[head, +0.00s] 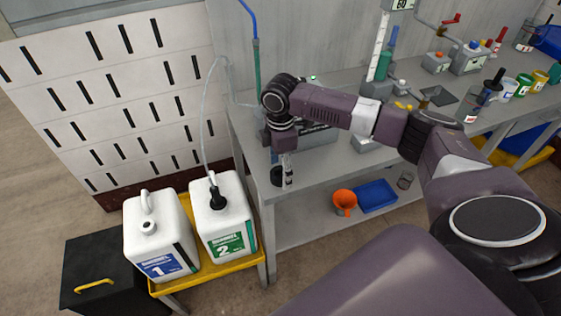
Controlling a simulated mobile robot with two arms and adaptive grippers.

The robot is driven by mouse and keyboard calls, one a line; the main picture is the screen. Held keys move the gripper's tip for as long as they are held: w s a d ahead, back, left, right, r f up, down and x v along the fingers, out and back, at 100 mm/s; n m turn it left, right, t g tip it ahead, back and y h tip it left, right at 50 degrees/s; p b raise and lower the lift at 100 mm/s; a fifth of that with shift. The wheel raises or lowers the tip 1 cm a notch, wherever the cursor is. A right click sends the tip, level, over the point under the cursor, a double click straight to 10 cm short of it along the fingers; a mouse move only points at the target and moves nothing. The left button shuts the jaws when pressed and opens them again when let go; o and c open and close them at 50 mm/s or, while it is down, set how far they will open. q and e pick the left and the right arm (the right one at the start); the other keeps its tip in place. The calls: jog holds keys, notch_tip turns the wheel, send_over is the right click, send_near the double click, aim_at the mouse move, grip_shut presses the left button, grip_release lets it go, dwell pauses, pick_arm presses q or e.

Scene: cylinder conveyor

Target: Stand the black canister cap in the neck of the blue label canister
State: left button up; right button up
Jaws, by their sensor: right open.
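The blue label canister (160,250), white and marked 1, stands upright on a yellow stand at the lower left. Its neck (149,227) shows open on top. The black canister cap appears to be the dark round thing (276,176) at the bench's left front corner. My right gripper (287,182) points down right beside it, its fingers open. The gripper partly covers this spot, so I cannot tell whether they touch. My left gripper is not in view.
A green label canister (223,222), marked 2, stands right of the blue label one, with a black fitting and a hose in its neck. An orange funnel (344,202) and a blue tray (376,196) are on the lower shelf. A black box (90,262) stands left.

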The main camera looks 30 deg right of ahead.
jog(key=shift+c, duration=0.2)
jog(key=c, duration=1.3)
